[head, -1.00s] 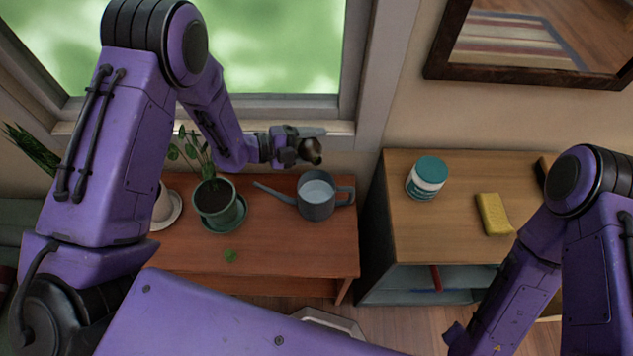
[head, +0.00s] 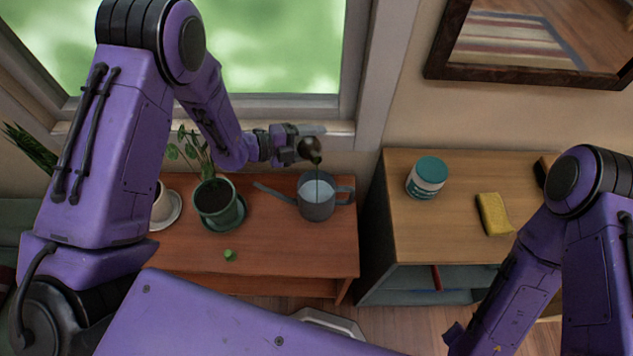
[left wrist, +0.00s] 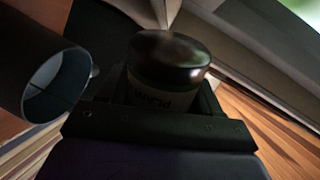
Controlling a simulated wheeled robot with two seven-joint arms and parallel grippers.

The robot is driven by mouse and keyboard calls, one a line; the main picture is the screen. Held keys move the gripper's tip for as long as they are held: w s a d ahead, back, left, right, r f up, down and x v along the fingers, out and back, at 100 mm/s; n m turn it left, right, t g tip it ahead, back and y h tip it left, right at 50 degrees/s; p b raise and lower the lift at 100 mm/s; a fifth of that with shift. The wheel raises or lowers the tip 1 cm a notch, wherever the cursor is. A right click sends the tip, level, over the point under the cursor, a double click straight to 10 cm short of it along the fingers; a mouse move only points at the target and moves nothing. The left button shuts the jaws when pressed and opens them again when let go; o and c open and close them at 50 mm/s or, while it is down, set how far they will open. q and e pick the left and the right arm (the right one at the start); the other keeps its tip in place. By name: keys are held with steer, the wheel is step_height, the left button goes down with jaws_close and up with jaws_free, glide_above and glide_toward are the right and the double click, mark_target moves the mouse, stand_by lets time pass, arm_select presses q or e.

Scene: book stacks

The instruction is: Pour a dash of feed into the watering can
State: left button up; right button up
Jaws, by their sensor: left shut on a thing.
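My left gripper (head: 283,145) is shut on a small dark feed bottle (head: 309,149). The bottle is tilted with its mouth down to the right, above the watering can. A thin dark green stream runs from the mouth into the open top of the grey watering can (head: 317,208). The can stands upright on the wooden table, spout to the left and handle to the right, with pale liquid inside. In the left wrist view the dark bottle (left wrist: 165,75) sits between the fingers, its label partly hidden. My right gripper is out of view.
A potted plant (head: 217,207) stands left of the can, near a white pot on a saucer (head: 170,219). A small green cap (head: 229,255) lies on the table (head: 290,255). The right cabinet holds a teal-lidded jar (head: 426,178) and a yellow sponge (head: 493,213).

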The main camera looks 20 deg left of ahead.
arm_select(q)
steer(key=shift+w+a+r+m, duration=0.1)
steer(key=shift+w+r+m, duration=0.05)
steer(key=shift+r+m, duration=0.15)
stand_by(1.0)
steer(key=shift+f+m+b, duration=0.15)
steer(key=shift+m+b, duration=0.15)
steer(key=shift+b, duration=0.2)
stand_by(1.0)
